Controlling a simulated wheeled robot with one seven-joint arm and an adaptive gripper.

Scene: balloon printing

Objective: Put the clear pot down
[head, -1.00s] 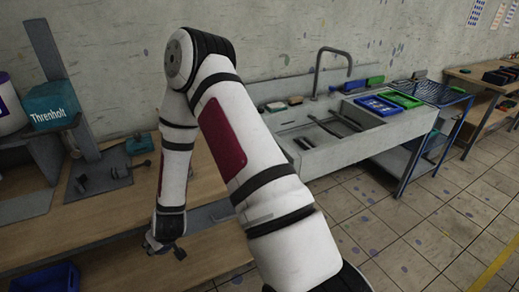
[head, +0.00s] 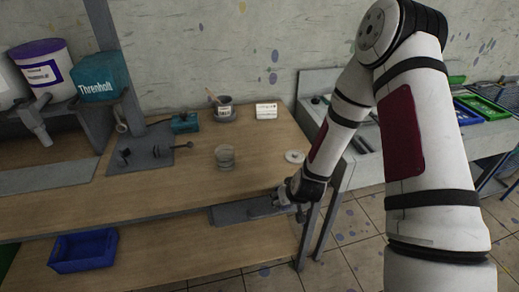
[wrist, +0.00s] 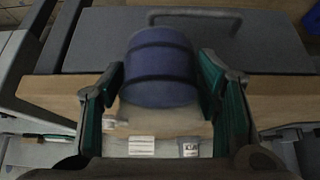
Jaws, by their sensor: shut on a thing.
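My gripper (wrist: 162,98) is shut on a round pot (wrist: 162,66) in the wrist view, with one finger on each side. I take it to be the clear pot; it looks blue-violet with dark bands, and I cannot tell whether that is its contents. In the head view my gripper (head: 284,196) is at the front right edge of the wooden bench (head: 130,207). The pot cannot be made out clearly there, and the frames do not show whether it touches a surface.
A greyish see-through jar (head: 224,157) stands mid-bench, with a white disc (head: 294,156) to its right. A cup (head: 224,111) and a white card (head: 266,111) are behind. A clamp stand (head: 147,157) is at left; a blue bin (head: 84,250) is on the lower shelf. The bench's front middle is clear.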

